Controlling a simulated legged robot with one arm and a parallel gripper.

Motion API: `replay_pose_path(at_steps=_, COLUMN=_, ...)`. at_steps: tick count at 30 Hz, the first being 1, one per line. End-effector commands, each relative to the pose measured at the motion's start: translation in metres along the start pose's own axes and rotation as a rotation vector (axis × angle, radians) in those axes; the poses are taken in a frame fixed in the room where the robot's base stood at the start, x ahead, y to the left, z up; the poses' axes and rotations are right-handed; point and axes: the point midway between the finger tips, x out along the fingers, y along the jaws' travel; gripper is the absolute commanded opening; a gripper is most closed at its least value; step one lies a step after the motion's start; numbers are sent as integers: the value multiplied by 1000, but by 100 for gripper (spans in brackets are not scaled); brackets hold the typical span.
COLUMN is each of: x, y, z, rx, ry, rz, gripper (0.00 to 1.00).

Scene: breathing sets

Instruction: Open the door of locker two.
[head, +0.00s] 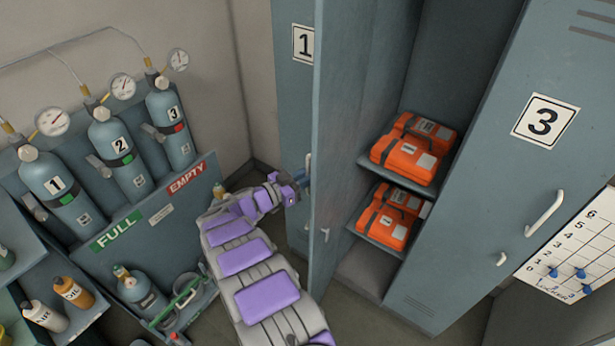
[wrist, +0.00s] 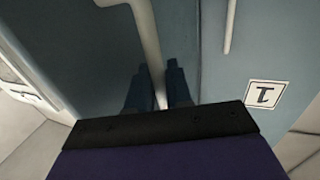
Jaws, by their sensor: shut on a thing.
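Locker two's blue-grey door (head: 345,130) stands wide open, swung out towards locker one, so I see its inner face and near edge. The locker's inside (head: 455,60) is exposed. My gripper (head: 300,184) is at the door's outer side, partly hidden by its edge. In the wrist view, my gripper's fingers (wrist: 158,90) are closed around the lower part of a pale bar handle (wrist: 148,40) on the door's outer face (wrist: 70,40). Locker two's number is not visible.
Orange cases (head: 412,150) lie on two shelves inside. Locker one (head: 292,90) is left of the door, locker three (head: 500,190) right. A rack of numbered cylinders (head: 120,155) and a bottle shelf (head: 60,335) stand left. A white chart (head: 575,250) hangs right.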

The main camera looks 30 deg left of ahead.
Motion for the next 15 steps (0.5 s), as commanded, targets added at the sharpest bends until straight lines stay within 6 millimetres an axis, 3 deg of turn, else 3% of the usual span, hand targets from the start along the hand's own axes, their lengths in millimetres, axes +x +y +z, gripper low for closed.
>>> replay_pose_path(at_steps=5, x=2, y=4, z=3, rx=-4, ry=-7, rz=4, gripper=0)
replay_pose_path(at_steps=6, x=2, y=4, z=3, rx=-4, ry=-7, rz=4, gripper=23)
replay_pose_path(at_steps=9, x=0, y=1, z=4, rx=-5, ry=-5, rz=4, gripper=32)
replay_pose_path(at_steps=15, x=-2, y=-3, z=5, rx=-9, ry=-2, rz=3, gripper=34)
